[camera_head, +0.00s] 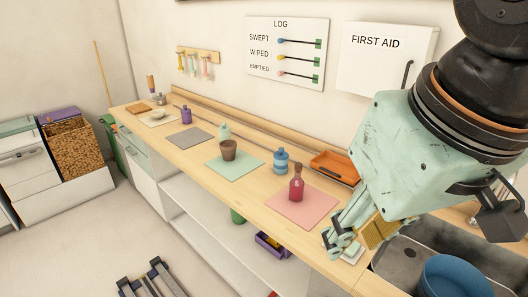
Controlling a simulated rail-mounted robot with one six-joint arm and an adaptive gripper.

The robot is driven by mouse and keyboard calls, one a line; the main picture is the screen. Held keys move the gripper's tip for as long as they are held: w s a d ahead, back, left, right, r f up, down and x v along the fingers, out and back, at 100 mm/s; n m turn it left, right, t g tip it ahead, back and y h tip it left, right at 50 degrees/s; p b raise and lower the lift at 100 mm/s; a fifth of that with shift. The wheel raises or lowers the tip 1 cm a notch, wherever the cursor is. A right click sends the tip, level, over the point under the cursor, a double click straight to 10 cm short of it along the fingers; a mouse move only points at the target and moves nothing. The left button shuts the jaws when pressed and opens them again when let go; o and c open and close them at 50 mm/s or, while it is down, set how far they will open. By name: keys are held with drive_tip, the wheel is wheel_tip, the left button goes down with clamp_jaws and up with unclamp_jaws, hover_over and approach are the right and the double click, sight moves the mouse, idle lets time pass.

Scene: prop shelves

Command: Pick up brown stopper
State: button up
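No separate brown stopper can be made out for certain. A dark red bottle (296,188) stands upright on a pink mat (318,207), with a small brownish top (298,167) that may be a stopper. A brown cup (228,151) stands on a green mat (244,168) further left. My gripper (338,243) points down over the right end of the counter, right of the pink mat. Its fingers are small and overlap in this view, so their opening is unclear. A pale green and white item (353,252) shows right by the fingertips; whether they touch it is unclear.
A blue bottle (281,163) and an orange tray (334,166) stand behind the pink mat. A purple bottle (186,115) and a grey mat (190,138) are further left. A sink with a blue tub (455,280) lies at right. The wall closes off the back.

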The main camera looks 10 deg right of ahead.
drive_tip(key=shift+w+r, duration=0.1)
drive_tip(key=w+d+r+m+g+p, duration=0.1)
drive_tip(key=w+r+m+p, duration=0.3)
drive_tip(key=w, duration=0.7)
drive_tip(key=m+g+p, duration=0.3)
drive_tip(key=m+p, duration=0.8)
drive_tip(key=p, duration=0.4)
hover_over(299, 164)
wheel_tip(299, 164, down, 8)
drive_tip(key=shift+s+a+f, duration=0.1)
drive_tip(key=shift+f, duration=4.15)
drive_tip(key=shift+f, duration=0.1)
